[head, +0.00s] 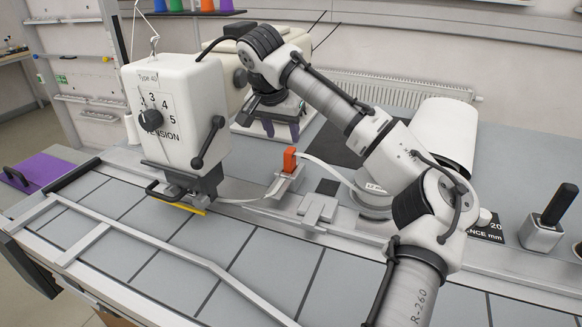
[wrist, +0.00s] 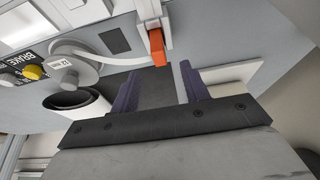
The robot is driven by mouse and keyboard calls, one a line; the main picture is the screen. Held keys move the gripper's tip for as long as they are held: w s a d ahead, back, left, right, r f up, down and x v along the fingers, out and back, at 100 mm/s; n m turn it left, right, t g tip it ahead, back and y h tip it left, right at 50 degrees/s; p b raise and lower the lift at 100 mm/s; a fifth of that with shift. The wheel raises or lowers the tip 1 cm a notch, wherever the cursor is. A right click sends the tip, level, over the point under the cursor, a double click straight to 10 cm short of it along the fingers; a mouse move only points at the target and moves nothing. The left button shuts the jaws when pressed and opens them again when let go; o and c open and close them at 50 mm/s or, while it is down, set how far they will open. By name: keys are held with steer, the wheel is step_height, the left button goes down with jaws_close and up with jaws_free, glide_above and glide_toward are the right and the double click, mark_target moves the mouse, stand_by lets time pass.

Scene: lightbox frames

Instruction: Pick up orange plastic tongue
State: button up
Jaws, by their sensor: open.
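The orange plastic tongue (head: 289,160) is a small upright block on a metal holder beside the white tape on the bench machine. In the wrist view the orange tongue (wrist: 158,47) is just beyond the fingertips, roughly in line with the space between them. My gripper (head: 281,134) is behind the tongue in the head view, with its purple fingers pointing down. In the wrist view my gripper (wrist: 159,70) is open, with nothing between its fingers. The tongue appears apart from both fingers.
A white tension box (head: 175,115) stands to the left of the tongue. The white tape (head: 325,170) runs from the holder to a round reel (head: 372,207) on the right. A white cylinder (head: 445,135) lies behind my arm. A metal rail (head: 235,268) crosses the front bench.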

mark_target(289, 151)
steer(key=x, duration=0.3)
steer(key=shift+w+f, duration=0.2)
steer(key=shift+f, duration=0.15)
steer(key=shift+d+p+x, duration=0.1)
steer(key=shift+p+x, duration=0.6)
steer(key=shift+x, duration=0.7)
steer(key=shift+d+p+x, duration=0.15)
steer(key=shift+p+x, duration=0.5)
steer(key=shift+x, duration=0.75)
steer(key=shift+w+r, duration=0.1)
steer(key=shift+r, duration=0.05)
jaws_close()
